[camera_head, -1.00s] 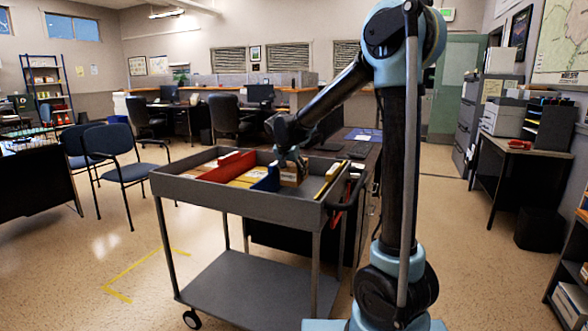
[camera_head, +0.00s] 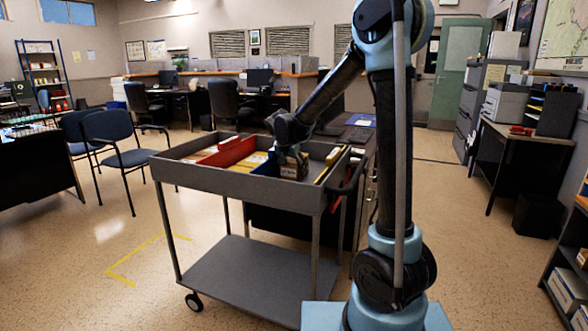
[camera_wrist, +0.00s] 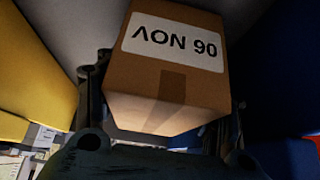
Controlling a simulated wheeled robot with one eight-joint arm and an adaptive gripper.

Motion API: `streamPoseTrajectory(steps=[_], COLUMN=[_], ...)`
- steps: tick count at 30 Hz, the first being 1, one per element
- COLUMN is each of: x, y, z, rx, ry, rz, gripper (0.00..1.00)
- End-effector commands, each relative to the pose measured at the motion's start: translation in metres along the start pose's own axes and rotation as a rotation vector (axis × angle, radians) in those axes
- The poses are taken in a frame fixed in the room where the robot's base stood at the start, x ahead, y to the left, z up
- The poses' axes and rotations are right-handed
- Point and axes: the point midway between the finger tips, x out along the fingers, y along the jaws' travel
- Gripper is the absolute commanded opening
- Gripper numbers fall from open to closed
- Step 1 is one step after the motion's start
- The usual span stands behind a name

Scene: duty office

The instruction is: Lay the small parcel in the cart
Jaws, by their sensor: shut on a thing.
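The small parcel is a brown box (camera_wrist: 165,85) with a white label reading "ΛON 90" in the wrist view. In the head view the parcel (camera_head: 294,168) shows at the cart's right part, partly hidden by my gripper. My gripper (camera_head: 291,153) reaches down over the tray and is shut on the parcel; its dark fingers (camera_wrist: 160,150) show around the box. The grey cart (camera_head: 230,185) has a walled top tray with red and blue dividers. The parcel is low inside the tray, right of the blue divider (camera_head: 265,165). Whether it touches the tray floor cannot be told.
Yellow envelopes (camera_head: 247,162) lie between the dividers, and another yellow item (camera_head: 328,164) stands near the tray's right wall. The cart's lower shelf (camera_head: 260,275) is empty. A desk (camera_head: 350,138) stands behind the cart, blue chairs (camera_head: 118,150) to the left.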

Motion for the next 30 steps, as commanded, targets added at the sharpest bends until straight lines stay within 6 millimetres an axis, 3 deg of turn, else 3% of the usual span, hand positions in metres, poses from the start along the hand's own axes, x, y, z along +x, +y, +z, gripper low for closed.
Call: streamPoseTrajectory(steps=[7,8,10,11,23,30], x=[0.000,0.000,0.000,0.000,-0.001,-0.024], y=[0.000,0.000,0.000,0.000,0.000,0.000], z=[0.000,0.000,0.000,0.000,0.000,0.000], rx=[0.000,0.000,0.000,0.000,0.000,-0.001], ry=[0.000,0.000,0.000,0.000,0.000,0.000], rz=[0.000,0.000,0.000,0.000,0.000,-0.001], gripper=[0.29,0.67,0.83,0.86,0.86,0.86])
